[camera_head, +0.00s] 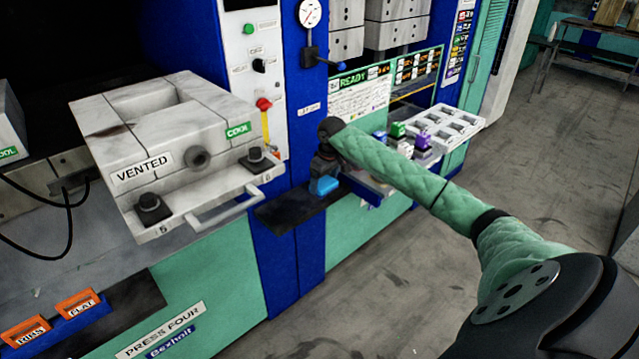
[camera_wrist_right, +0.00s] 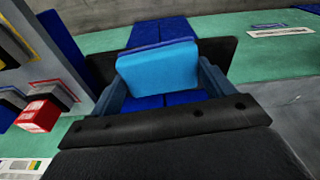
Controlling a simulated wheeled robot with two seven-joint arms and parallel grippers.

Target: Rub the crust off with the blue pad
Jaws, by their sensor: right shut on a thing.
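My right gripper (camera_head: 326,172) is shut on the blue pad (camera_head: 323,186), above a dark ledge on the press front. In the right wrist view the pad (camera_wrist_right: 158,76) is a light blue block between the two fingers. A grey-white mould block (camera_head: 165,125) labelled VENTED and COOL rests on a pulled-out tray at the left, apart from the pad. It has an open cavity on top and a round port in front. I cannot pick out a crust for certain. My left gripper is not in view.
The dark ledge (camera_head: 290,207) sticks out from the blue column. A handle (camera_head: 225,212) and black knobs are on the mould's tray. A white compartment tray (camera_head: 452,127) and small coloured blocks stand behind my right arm. Orange RIBS and FLAT holders (camera_head: 78,303) are at lower left. Floor at right is clear.

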